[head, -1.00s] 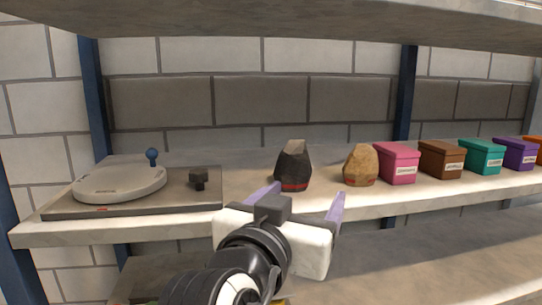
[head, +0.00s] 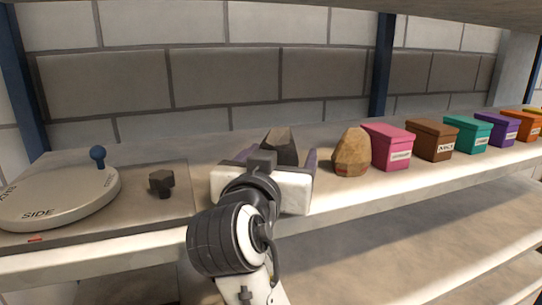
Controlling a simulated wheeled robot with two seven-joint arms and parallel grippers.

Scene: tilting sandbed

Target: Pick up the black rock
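The black rock (head: 283,144) stands on the shelf, in the middle of the head view. Its lower part is hidden behind my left gripper (head: 279,157). The gripper points away from me toward the back wall. Its purple fingers are spread, one on the left of the rock and one on the right. The fingers look apart from the rock, but contact is hard to judge from behind. My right gripper is not in view.
A tan rock (head: 351,153) stands close to the right of the gripper. A row of labelled boxes, starting with a pink box (head: 388,147), continues right. On the left are a round turntable (head: 62,198) with a blue knob and a small dark block (head: 161,182). The shelf's front edge lies below.

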